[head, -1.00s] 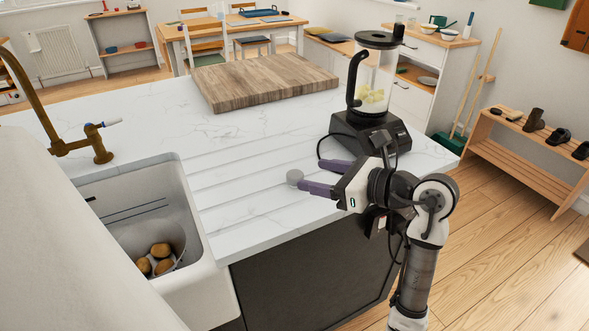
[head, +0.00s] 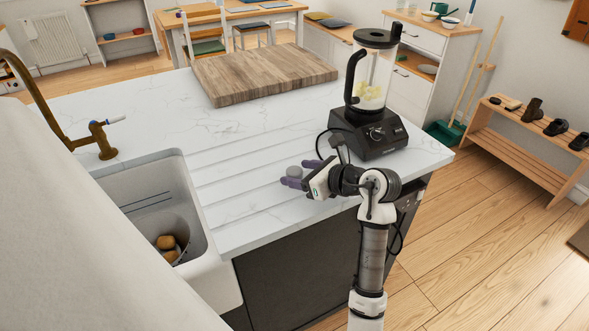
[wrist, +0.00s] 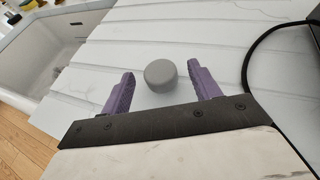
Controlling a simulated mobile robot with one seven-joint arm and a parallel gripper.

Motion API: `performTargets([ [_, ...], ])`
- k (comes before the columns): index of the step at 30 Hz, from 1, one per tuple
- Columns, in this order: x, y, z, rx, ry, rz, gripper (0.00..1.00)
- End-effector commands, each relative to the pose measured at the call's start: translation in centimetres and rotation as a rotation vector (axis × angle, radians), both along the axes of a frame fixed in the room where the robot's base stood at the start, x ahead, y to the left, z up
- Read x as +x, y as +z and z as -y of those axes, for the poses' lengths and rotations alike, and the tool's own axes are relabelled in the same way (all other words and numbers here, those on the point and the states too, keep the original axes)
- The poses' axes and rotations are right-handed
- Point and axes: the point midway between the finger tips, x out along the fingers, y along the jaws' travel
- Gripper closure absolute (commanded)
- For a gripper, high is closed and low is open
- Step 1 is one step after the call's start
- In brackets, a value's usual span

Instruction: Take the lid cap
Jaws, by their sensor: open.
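The lid cap (wrist: 160,75) is a small grey round disc lying on the white ribbed drainer part of the worktop. It also shows in the head view (head: 294,172), near the worktop's front edge. My gripper (head: 299,173) is open, with purple fingers low over the worktop. In the wrist view the fingers (wrist: 160,69) stand on either side of the cap, with a gap on each side. The cap lies between the fingertips and is not gripped. The blender (head: 370,90) stands behind and to the right, with a black lid on its jug.
A white sink (head: 165,205) with potatoes in a bowl is at left, beside a brass tap (head: 90,145). A wooden board (head: 262,75) lies at the back. The blender's black cable (wrist: 250,50) curves right of my gripper. The drainer left of the cap is clear.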

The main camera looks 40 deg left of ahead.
Motion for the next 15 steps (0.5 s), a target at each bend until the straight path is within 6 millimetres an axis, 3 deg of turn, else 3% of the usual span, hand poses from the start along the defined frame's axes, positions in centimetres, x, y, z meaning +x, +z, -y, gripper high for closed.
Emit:
performTargets([
  [5, 0.0, -0.6, -2.0, 0.001, 0.001, 0.000, 0.38],
  [13, 0.0, -0.8, -2.2, 0.001, -0.001, 0.000, 0.38],
  [15, 0.0, -0.8, -2.2, 0.001, -0.001, 0.000, 0.47],
])
